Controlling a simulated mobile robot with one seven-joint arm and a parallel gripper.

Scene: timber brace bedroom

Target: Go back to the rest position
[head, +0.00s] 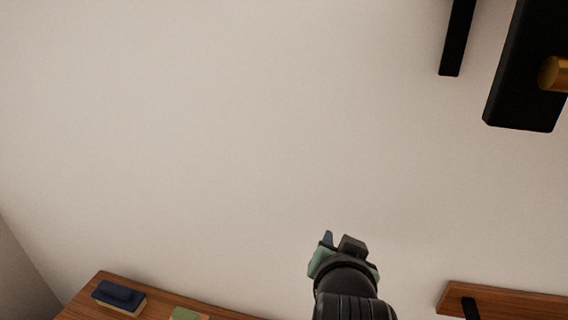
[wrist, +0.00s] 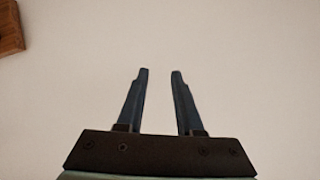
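My gripper (wrist: 160,75) shows in the wrist view with its two dark blue-grey fingers apart and nothing between them. In the head view my gripper (head: 328,238) is at the lower middle, at the end of my dark arm, raised in front of the wall. One bluish fingertip shows there; the rest of the fingers is hidden by the gripper's body.
A wooden surface (head: 75,310) at the lower left bears a dark blue book (head: 118,294) and a green thing (head: 186,314). A wooden shelf (head: 520,302) is at the lower right. Black fixtures (head: 510,80) hang at the upper right. The middle is clear.

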